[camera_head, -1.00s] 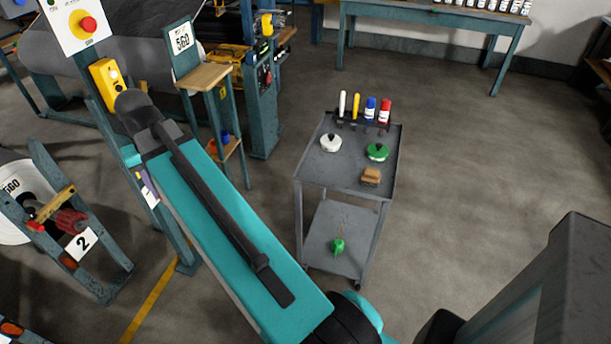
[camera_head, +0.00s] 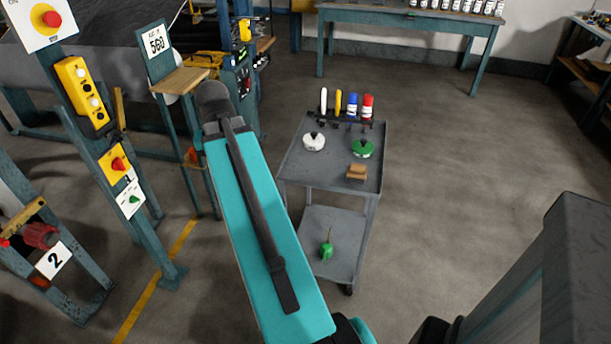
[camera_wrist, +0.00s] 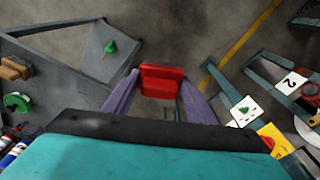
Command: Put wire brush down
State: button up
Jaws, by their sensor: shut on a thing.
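My gripper (camera_wrist: 161,84) shows in the wrist view, its two purple fingers shut on a red, block-like thing (camera_wrist: 162,80), likely the wire brush. No bristles can be made out on it. It is held in the air above the floor, to the side of the grey cart. In the head view my teal arm reaches up and left of the cart, and the gripper and what it holds are hidden behind it.
The grey cart (camera_head: 300,180) has a white round tool (camera_head: 314,141), a green one (camera_head: 363,149), a brown block (camera_head: 357,173) and upright markers (camera_head: 347,104) on top. A green object (camera_head: 327,250) lies on its lower shelf. A small wooden-topped stand (camera_head: 180,81) is near my arm.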

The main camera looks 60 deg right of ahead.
jog(key=s+d+f+m+b, duration=0.2)
jog(key=s+d+f+b, duration=0.1)
jog(key=s+d, duration=0.4)
jog(key=s+d+f+m+b, duration=0.2)
jog(key=s+d+f+b, duration=0.1)
jog(key=s+d, duration=0.4)
jog(key=shift+s+d+f+m+b, duration=0.2)
jog(key=shift+s+m+b, duration=0.1)
jog(key=shift+s, duration=0.9)
jog(key=shift+w+d+r+p, duration=0.2)
jog(key=shift+r+p, duration=0.1)
jog(key=shift+p, duration=0.8)
jog(key=d+p, duration=0.1)
jog(key=p, duration=0.4)
jog(key=shift+w, duration=0.3)
jog(key=p, duration=0.8)
jog(key=shift+w+d+f, duration=0.15)
jog(key=shift+w+d, duration=0.15)
jog(key=shift+d, duration=0.05)
jog(key=shift+w+d+f+p, duration=0.3)
jog(key=shift+w+d+p, duration=0.15)
jog(key=shift+w+d, duration=1.1)
jog(key=shift+w+d+f+p, duration=0.35)
jog(key=shift+w+d, duration=0.65)
jog(key=shift+d, duration=1.1)
jog(key=shift+w+d+f+p, duration=0.2)
jog(key=shift+w+d+p, duration=0.35)
jog(key=shift+w+d, duration=1)
jog(key=shift+s+d, duration=0.2)
jog(key=shift+d, duration=0.05)
